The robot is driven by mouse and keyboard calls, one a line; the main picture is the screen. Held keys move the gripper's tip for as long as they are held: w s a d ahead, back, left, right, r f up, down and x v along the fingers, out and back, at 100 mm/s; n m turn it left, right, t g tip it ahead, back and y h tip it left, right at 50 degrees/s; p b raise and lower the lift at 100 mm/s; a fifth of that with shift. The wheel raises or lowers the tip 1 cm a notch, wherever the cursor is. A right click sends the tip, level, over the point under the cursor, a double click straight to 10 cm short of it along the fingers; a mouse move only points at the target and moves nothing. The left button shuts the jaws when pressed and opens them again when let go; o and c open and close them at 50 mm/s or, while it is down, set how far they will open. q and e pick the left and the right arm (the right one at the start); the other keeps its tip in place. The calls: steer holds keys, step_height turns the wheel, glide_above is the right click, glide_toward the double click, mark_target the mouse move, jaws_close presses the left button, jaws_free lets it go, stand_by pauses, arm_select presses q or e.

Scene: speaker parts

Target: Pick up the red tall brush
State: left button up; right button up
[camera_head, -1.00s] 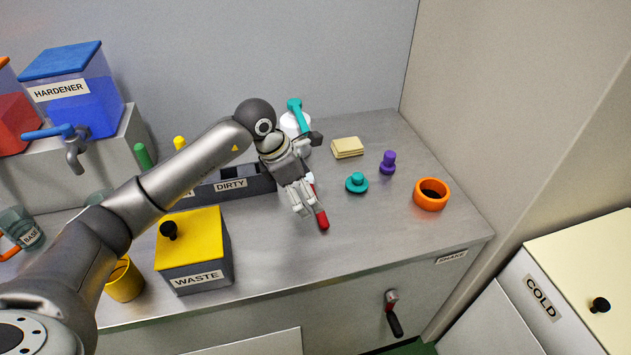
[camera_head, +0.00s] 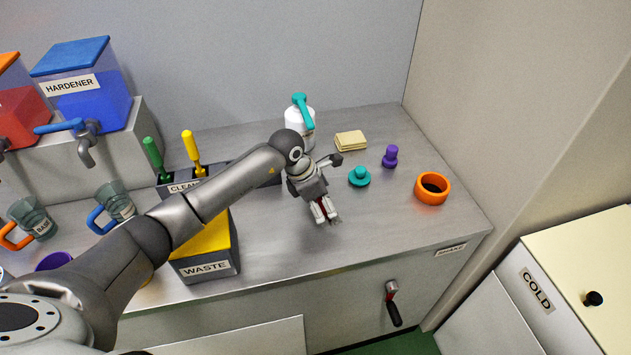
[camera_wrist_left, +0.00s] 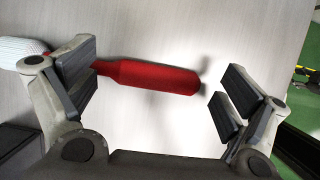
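The red brush (camera_wrist_left: 150,77) lies on the metal counter (camera_head: 400,240). In the left wrist view its red handle lies lengthwise across the gap between my fingers, and its white head (camera_wrist_left: 18,47) sticks out beyond the left finger. In the head view only a bit of red shows at my fingers. My left gripper (camera_head: 326,217) points down over the brush. In the left wrist view my left gripper (camera_wrist_left: 158,92) is open, with fingers wide apart and not closed on the handle. My right gripper is not in view.
A waste box (camera_head: 207,262) and a box with a green brush (camera_head: 154,157) and a yellow brush (camera_head: 193,152) stand to the left. A teal knob (camera_head: 359,177), purple piece (camera_head: 390,156) and orange ring (camera_head: 433,188) lie right. The front right counter is clear.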

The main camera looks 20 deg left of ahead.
arm_select(q)
steer(key=shift+s, duration=0.2)
steer(key=c, duration=1.2)
steer(key=shift+f, duration=0.1)
